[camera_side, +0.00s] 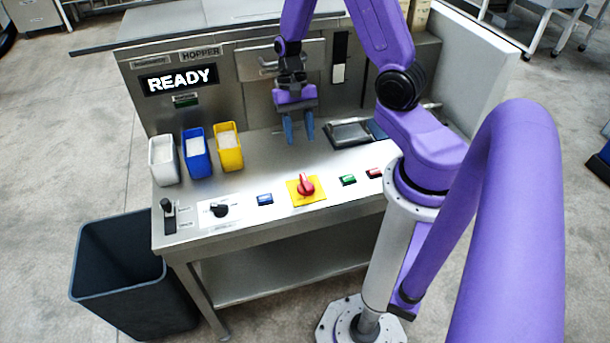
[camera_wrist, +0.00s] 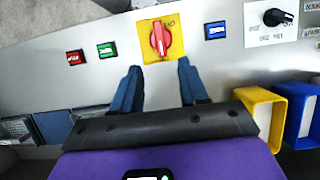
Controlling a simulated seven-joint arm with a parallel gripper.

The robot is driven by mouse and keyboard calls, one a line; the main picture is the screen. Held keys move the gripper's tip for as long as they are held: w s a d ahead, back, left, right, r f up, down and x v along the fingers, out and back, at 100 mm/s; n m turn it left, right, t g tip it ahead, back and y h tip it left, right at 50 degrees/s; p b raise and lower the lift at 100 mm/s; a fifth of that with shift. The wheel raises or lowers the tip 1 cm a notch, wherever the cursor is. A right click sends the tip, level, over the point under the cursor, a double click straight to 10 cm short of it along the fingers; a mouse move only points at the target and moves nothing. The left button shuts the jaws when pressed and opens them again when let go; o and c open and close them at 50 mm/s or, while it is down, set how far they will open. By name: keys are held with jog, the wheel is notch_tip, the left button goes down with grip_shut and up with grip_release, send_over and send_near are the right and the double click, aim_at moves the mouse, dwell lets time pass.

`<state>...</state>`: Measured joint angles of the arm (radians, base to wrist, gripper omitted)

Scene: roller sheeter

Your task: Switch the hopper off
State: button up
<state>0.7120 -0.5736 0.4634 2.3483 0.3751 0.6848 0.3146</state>
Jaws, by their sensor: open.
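A panel marked HOPPER (camera_side: 200,53) stands at the back of the steel machine, with a display (camera_side: 180,80) reading READY. On the front console is a red rotary knob (camera_side: 306,185) on a yellow plate (camera_side: 318,196); the knob also shows in the wrist view (camera_wrist: 159,38), its handle pointing along the picture's vertical. A black rotary knob (camera_side: 220,210) sits on a white plate, and a black lever (camera_side: 168,208) stands at the left corner. My gripper (camera_side: 299,130) is open and empty above the worktop, behind the red knob. Its blue fingers (camera_wrist: 159,72) point towards the knob, apart from it. Which control belongs to the hopper is unclear.
A blue button (camera_side: 265,200), green button (camera_side: 348,180) and red button (camera_side: 375,173) flank the red knob. White (camera_side: 163,172), blue (camera_side: 197,168) and yellow (camera_side: 229,160) bins stand at left. A dark tray (camera_side: 350,133) lies right of my gripper. A bin (camera_side: 105,295) stands on the floor.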

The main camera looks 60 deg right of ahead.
aim_at(305, 181)
jog(key=x, duration=1.2)
jog(key=shift+c, duration=0.3)
grip_shut()
